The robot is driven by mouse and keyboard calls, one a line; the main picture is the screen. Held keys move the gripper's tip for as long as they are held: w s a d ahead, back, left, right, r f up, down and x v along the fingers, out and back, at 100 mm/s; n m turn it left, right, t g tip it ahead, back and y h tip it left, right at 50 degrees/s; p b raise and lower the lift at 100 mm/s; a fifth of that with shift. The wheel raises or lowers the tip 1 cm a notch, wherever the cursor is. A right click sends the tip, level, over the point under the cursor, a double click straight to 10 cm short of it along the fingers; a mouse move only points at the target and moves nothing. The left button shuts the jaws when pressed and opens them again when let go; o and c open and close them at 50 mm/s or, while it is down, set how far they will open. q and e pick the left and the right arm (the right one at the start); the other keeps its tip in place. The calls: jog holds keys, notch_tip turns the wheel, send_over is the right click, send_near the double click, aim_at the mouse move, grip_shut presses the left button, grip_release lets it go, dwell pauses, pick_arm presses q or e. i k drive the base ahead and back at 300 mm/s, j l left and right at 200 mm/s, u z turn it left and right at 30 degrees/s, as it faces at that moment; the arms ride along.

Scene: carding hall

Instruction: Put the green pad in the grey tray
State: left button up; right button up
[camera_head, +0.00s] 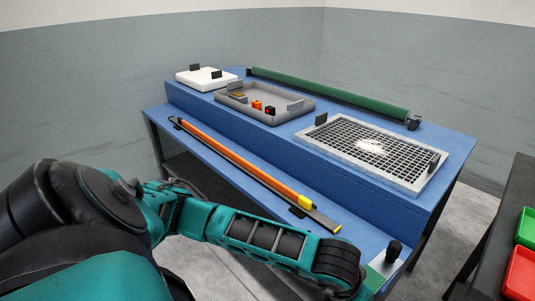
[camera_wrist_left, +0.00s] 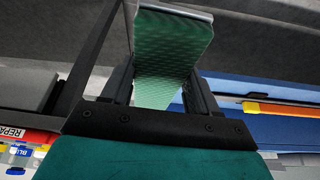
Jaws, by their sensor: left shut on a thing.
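The green pad (camera_wrist_left: 170,50) is between the two fingers of my left gripper (camera_wrist_left: 163,85) in the left wrist view, which is shut on it. The pad has a pale grey edge at its far end. In the head view the pad (camera_head: 377,278) shows at the bottom right, at the end of my left arm, with a grey plate and a black knob; the fingers are mostly hidden there. The grey tray (camera_head: 243,112) stands on the raised blue bench, well up and to the left of the pad. It holds several small things, some orange, red and black.
A framed mesh screen (camera_head: 345,157) is right of the tray, a green roller (camera_head: 330,92) behind, a white box (camera_head: 205,80) at left. Green (camera_head: 526,228) and red (camera_head: 520,275) bins stand at far right.

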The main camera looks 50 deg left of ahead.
aim_at(269, 102)
jog(key=j+z, duration=0.1)
jog(key=j, duration=0.3)
jog(key=k+j+z, duration=0.1)
jog(key=j, duration=0.3)
jog(key=k+j+z, duration=0.1)
jog(key=j, duration=0.3)
jog(key=k+j+z, duration=0.1)
jog(key=j, duration=0.3)
jog(key=k+j+z, duration=0.1)
jog(key=j, duration=0.25)
jog(key=k+j+z, duration=0.1)
jog(key=j, duration=0.3)
jog(key=k+j+z, duration=0.1)
jog(key=j, duration=0.25)
jog(key=k+j+z, duration=0.1)
jog(key=j, duration=0.25)
jog(key=k, duration=0.05)
